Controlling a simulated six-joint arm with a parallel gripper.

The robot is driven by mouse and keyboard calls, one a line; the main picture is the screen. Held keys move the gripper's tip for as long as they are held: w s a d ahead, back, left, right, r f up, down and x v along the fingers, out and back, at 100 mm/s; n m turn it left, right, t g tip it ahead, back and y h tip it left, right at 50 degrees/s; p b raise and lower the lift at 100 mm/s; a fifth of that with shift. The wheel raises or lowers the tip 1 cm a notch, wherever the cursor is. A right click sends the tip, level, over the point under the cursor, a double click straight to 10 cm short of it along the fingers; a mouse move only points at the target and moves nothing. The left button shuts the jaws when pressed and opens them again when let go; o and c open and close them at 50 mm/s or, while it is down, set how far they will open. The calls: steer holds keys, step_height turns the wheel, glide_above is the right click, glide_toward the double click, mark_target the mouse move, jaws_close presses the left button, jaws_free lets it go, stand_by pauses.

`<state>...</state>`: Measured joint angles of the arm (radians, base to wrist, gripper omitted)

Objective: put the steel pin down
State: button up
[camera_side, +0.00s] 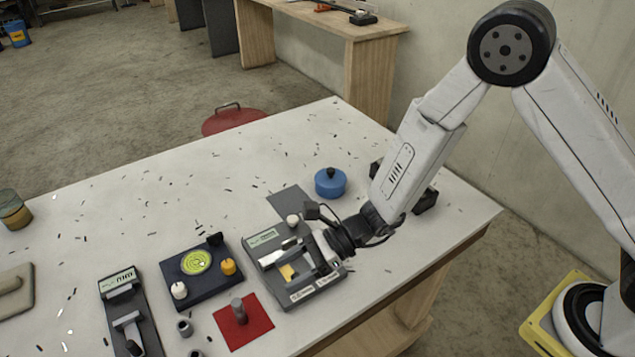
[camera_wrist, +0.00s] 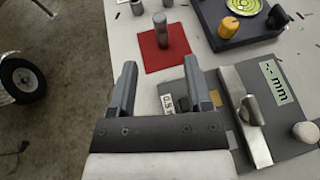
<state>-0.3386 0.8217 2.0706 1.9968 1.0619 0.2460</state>
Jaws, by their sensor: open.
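The steel pin (camera_side: 239,310) is a short grey cylinder standing upright on the red square mat (camera_side: 261,329). In the wrist view the pin (camera_wrist: 160,28) also stands on the red mat (camera_wrist: 150,57), beyond my fingertips. My gripper (camera_side: 318,262) is low over the right side of a grey measuring device in the side view. The pin is clear of both fingers.
The grey measuring device (camera_side: 322,284) has a display and a steel bar (camera_wrist: 243,115). A dark dial box (camera_side: 213,282) with knobs is beside it. Small grey cylinders (camera_side: 185,328) stand left of the mat. A blue pot (camera_side: 330,182) is behind. Metal chips litter the table.

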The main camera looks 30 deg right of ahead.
steer(key=shift+v, duration=0.8)
steer(key=shift+s, duration=0.1)
steer(key=s+d+r+n+h, duration=0.2)
steer(key=d+n, duration=0.4)
steer(key=d, duration=0.3)
steer(key=s+d+r+n+h, duration=0.2)
steer(key=s+d+n+h, duration=0.2)
steer(key=d+n+h, duration=0.2)
steer(key=s+d+r+n+h, duration=0.2)
steer(key=d+n+h, duration=0.3)
steer(key=d+n, duration=0.3)
steer(key=d, duration=0.3)
steer(key=shift+s+d+r, duration=0.35)
steer(key=shift+s, duration=0.05)
